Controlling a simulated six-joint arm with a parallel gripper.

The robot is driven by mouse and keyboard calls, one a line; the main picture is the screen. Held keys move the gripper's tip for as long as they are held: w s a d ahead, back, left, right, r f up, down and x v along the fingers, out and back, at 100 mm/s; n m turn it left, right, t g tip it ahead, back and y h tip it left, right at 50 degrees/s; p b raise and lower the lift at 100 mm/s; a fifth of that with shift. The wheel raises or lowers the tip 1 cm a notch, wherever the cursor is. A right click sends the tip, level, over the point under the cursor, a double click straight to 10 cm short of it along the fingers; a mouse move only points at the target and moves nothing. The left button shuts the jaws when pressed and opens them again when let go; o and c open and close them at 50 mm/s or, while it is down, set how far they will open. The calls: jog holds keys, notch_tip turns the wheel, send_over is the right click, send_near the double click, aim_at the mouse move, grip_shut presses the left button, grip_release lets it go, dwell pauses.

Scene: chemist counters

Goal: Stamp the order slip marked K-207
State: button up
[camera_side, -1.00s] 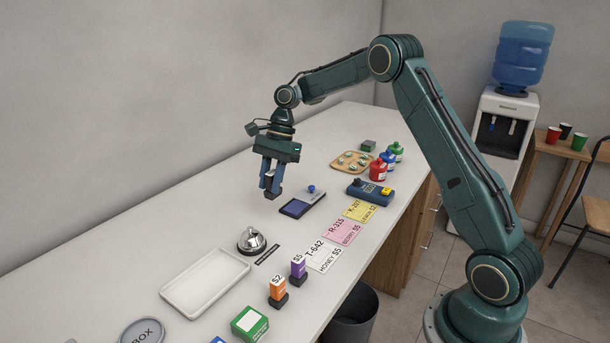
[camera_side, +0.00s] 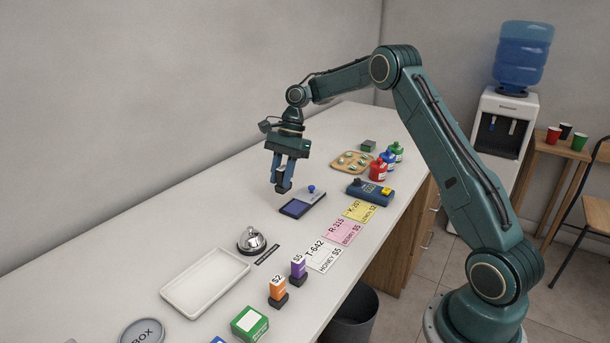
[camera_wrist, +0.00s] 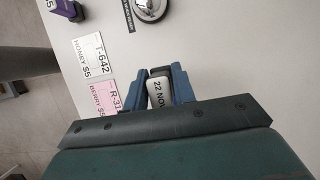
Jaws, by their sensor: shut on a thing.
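My gripper (camera_side: 285,172) is shut on a date stamp (camera_wrist: 160,95), pale with "22 NOV" on it, between the blue fingers in the wrist view. The stamp's dark base (camera_side: 283,188) hangs above the counter, just left of the blue ink pad (camera_side: 297,207) and apparently clear of it. The yellow K-207 slip (camera_side: 361,211) lies flat on the counter, right of the pad; it is not visible in the wrist view. The pink R-315 slip (camera_side: 342,232) and the white T-642 slip (camera_side: 321,257) lie in a row nearer the camera.
A bell (camera_side: 251,241), a white tray (camera_side: 205,283), an orange $2 stamp (camera_side: 278,289) and a purple $5 stamp (camera_side: 298,268) stand nearer the camera.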

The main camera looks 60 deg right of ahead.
jog(key=d, duration=0.2)
jog(key=d+f, duration=0.1)
jog(key=d, duration=0.2)
jog(key=shift+s, duration=0.15)
jog(key=shift+f, duration=0.15)
jog(key=shift+f, duration=2.85)
jog(key=shift+f, duration=0.55)
notch_tip(320, 180, up, 7)
dwell(1.1)
jog(key=shift+d, duration=0.15)
